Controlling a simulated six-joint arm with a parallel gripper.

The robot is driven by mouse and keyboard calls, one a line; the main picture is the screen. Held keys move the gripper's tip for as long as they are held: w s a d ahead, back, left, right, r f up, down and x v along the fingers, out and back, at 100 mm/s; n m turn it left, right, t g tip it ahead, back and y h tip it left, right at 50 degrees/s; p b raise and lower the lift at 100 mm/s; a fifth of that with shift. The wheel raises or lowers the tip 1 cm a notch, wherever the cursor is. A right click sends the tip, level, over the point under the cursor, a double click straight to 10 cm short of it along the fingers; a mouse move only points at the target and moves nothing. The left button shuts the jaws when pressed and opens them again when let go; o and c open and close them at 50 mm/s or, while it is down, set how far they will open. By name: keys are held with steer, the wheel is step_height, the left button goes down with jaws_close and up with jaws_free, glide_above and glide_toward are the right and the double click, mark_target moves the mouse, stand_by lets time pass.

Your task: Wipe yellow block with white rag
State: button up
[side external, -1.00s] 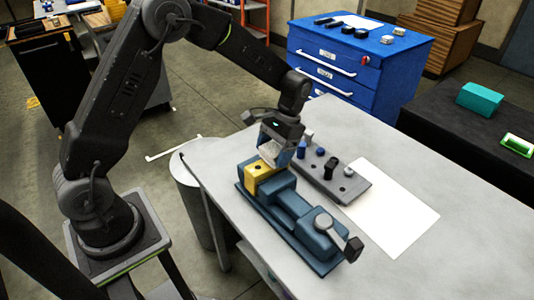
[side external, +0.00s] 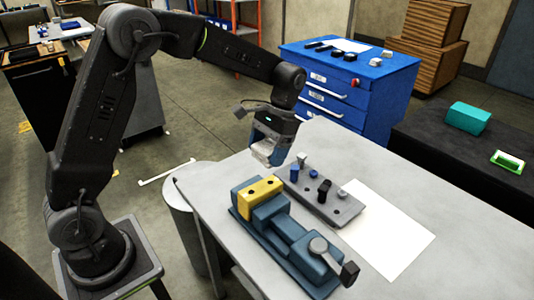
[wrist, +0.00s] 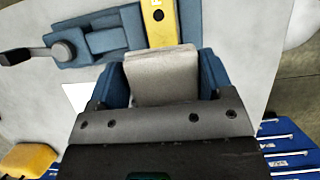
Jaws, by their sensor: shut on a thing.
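The yellow block (side external: 260,190) is clamped in a blue vise (side external: 290,235) on the grey table, its top with dark holes facing up. In the wrist view part of the yellow block (wrist: 159,22) shows just beyond the rag. My gripper (side external: 266,158) is shut on the folded white rag (wrist: 160,78), which sits between the two blue fingers. In the side view the rag (side external: 263,152) hangs above the table, behind the block and apart from it.
A grey holder (side external: 322,203) with several small parts stands right of the vise. A white sheet (side external: 388,235) lies beyond it. The vise handle (side external: 348,272) sticks out at the front. A blue drawer cabinet (side external: 350,85) stands behind the table.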

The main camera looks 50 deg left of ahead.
mark_target(263, 186)
steer(key=shift+f, duration=0.15)
stand_by(0.4)
steer(key=shift+f, duration=3.4)
steer(key=shift+s+f, duration=0.45)
steer(key=shift+s, duration=0.1)
steer(key=shift+c, duration=0.8)
steer(key=shift+s+d, duration=0.1)
steer(key=shift+s, duration=1.4)
steer(key=shift+w+f, duration=0.15)
steer(key=shift+w, duration=1.95)
steer(key=shift+s+r, duration=0.1)
steer(key=shift+r, duration=4)
